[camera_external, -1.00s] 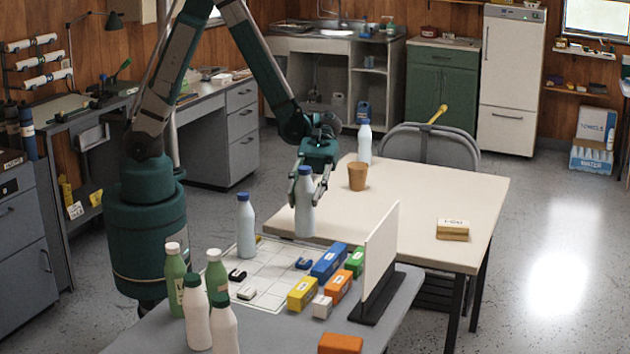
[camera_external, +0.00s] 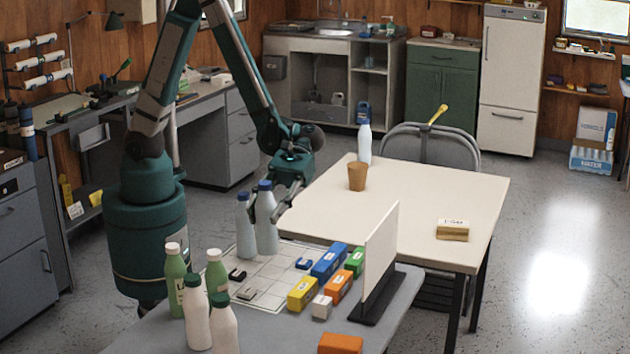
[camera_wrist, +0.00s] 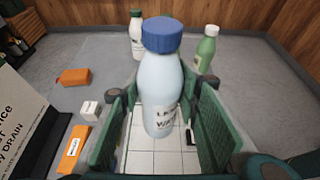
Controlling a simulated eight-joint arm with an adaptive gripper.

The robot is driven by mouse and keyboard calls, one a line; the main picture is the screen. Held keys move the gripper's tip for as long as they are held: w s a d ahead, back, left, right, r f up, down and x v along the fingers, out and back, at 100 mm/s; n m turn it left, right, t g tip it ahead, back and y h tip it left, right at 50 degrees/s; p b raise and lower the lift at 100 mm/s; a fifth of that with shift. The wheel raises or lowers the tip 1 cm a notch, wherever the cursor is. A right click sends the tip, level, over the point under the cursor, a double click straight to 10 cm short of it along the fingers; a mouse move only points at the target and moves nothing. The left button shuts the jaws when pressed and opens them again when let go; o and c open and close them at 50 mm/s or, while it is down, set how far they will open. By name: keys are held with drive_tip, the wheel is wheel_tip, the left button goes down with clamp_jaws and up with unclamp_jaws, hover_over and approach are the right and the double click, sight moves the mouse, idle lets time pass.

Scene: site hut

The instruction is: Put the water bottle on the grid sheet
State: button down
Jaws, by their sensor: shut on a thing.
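My gripper (camera_external: 266,209) is shut on a pale blue water bottle (camera_external: 267,234) with a dark blue cap. The bottle is upright over the back part of the white grid sheet (camera_external: 262,271); I cannot tell whether its base touches the sheet. In the wrist view the bottle (camera_wrist: 160,85) stands between the green fingers (camera_wrist: 160,112), its label partly readable, with grid sheet (camera_wrist: 170,162) below. A second blue-capped bottle (camera_external: 244,228) stands close to its left on the sheet. A third blue-capped bottle (camera_external: 364,146) stands on the cream table.
Green and white bottles (camera_external: 197,315) stand at the front left of the grey table. Coloured boxes (camera_external: 302,293) and a white upright panel (camera_external: 380,250) are at the sheet's right. A tan cup (camera_external: 357,177) and a small box (camera_external: 453,229) are on the cream table (camera_external: 430,190).

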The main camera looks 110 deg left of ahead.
sight(267, 245)
drive_tip(key=shift+f, duration=0.1)
drive_tip(key=shift+f+b, duration=0.75)
drive_tip(key=shift+f, duration=2.05)
drive_tip(key=shift+f+b, duration=0.6)
drive_tip(key=shift+f, duration=1.7)
drive_tip(key=c, duration=1.7)
unclamp_jaws()
drive_tip(key=shift+r, duration=0.25)
drive_tip(key=p+v, duration=0.2)
drive_tip(key=v, duration=1)
